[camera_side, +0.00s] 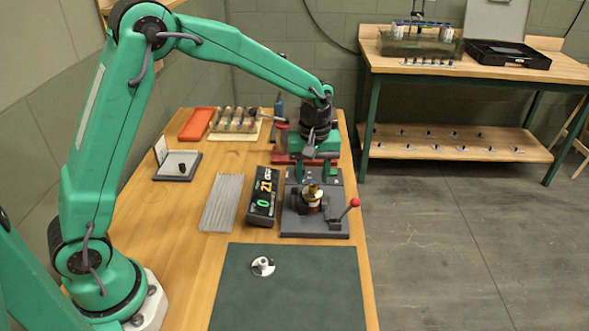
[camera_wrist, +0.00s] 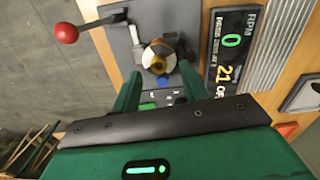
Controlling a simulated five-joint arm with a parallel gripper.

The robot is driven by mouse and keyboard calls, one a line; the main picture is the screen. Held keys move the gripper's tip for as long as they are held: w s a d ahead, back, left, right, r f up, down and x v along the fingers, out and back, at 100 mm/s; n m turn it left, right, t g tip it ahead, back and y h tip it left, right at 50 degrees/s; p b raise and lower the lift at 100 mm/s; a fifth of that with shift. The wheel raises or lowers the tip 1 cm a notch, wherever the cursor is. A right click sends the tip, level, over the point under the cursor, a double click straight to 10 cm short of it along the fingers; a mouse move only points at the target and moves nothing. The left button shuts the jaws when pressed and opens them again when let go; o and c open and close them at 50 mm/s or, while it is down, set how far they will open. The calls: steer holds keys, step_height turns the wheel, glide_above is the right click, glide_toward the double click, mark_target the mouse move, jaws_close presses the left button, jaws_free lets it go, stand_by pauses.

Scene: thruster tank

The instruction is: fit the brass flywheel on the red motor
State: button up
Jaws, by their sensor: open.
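A motor (camera_side: 313,206) with a reddish-brown band stands upright in the grey clamp fixture (camera_side: 318,228). A brass-coloured round piece, which looks like the flywheel (camera_side: 312,188), is on top of the motor; I cannot tell how fully it is seated. In the wrist view the brass piece (camera_wrist: 158,57) shows a dark centre, with the fixture plate (camera_wrist: 125,45) around it. My gripper (camera_side: 313,174) is open and empty, just behind and above the motor. Its two fingers (camera_wrist: 157,88) point toward the motor, apart from it.
The red-knobbed lever (camera_side: 346,210) sticks out at the fixture's right. An RPM display (camera_side: 262,208) showing 0 and 21 stands left of it. A silvery disc (camera_side: 262,266) lies on the green mat (camera_side: 310,290). A small tray (camera_side: 178,166) and a rack (camera_side: 236,122) stand farther back.

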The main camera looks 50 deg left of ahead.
step_height(320, 180, up, 6)
steer(key=shift+r, duration=0.25)
stand_by(0.8)
steer(key=s+a+r+m+t, duration=0.3)
steer(key=s+r+m, duration=0.2)
steer(key=s+r, duration=0.6)
steer(key=s+a+f+m+t, duration=0.1)
steer(key=s+m, duration=0.4)
steer(key=s, duration=0.9)
step_height(320, 180, down, 2)
steer(key=shift+a+f+t, duration=0.15)
steer(key=shift+a+t, duration=0.25)
steer(key=shift+t, duration=0.4)
